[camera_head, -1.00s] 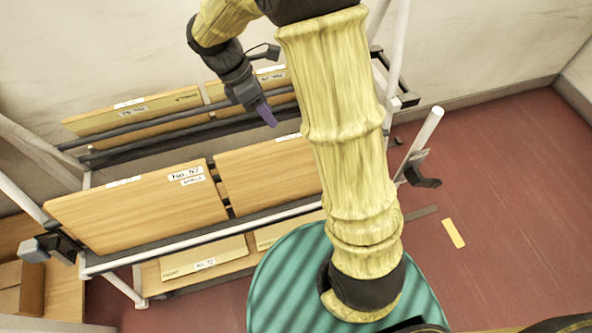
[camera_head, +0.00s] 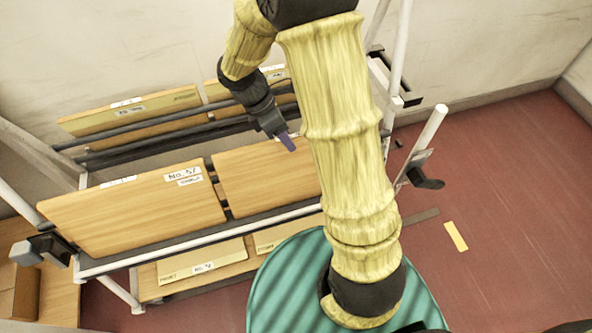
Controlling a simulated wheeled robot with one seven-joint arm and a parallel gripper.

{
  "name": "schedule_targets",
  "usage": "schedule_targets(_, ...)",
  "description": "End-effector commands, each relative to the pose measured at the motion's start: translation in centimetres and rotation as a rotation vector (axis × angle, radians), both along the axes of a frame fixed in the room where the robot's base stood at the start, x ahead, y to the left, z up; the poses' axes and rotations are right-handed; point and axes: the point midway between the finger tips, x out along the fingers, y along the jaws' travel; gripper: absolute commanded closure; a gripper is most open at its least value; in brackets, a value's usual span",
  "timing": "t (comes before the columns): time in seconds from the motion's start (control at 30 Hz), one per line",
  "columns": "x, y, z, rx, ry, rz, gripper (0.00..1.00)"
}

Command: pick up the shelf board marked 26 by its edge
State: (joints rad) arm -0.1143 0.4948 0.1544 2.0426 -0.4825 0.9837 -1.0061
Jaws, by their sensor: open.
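I cannot read 26 on any board. The front left shelf board (camera_head: 130,220) leans on the rack, and its label (camera_head: 183,174) looks like 51 or 57. The front right shelf board (camera_head: 262,185) leans beside it. Its right end is hidden behind my arm, and I see no readable number on it. My gripper (camera_head: 287,142) is open and empty, with purple fingertips pointing down just over this board's upper edge. I cannot tell whether it touches the board.
Two more boards stand on the rack's back tier (camera_head: 135,115), their labels too small to read. Flatter boards lie on the lower tier (camera_head: 205,262). White posts (camera_head: 428,132) and dark rails frame the rack. The red floor (camera_head: 500,190) at right is mostly clear.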

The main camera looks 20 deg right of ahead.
Motion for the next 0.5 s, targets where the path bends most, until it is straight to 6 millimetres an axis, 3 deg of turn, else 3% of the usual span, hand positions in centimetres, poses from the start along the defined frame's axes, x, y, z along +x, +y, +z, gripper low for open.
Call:
schedule_targets(0.27,-0.7,-1.7,-3.8,0.000,0.003,-0.001,0.58)
schedule_targets(0.5,-0.8,-2.0,-4.2,0.000,0.001,0.001,0.58)
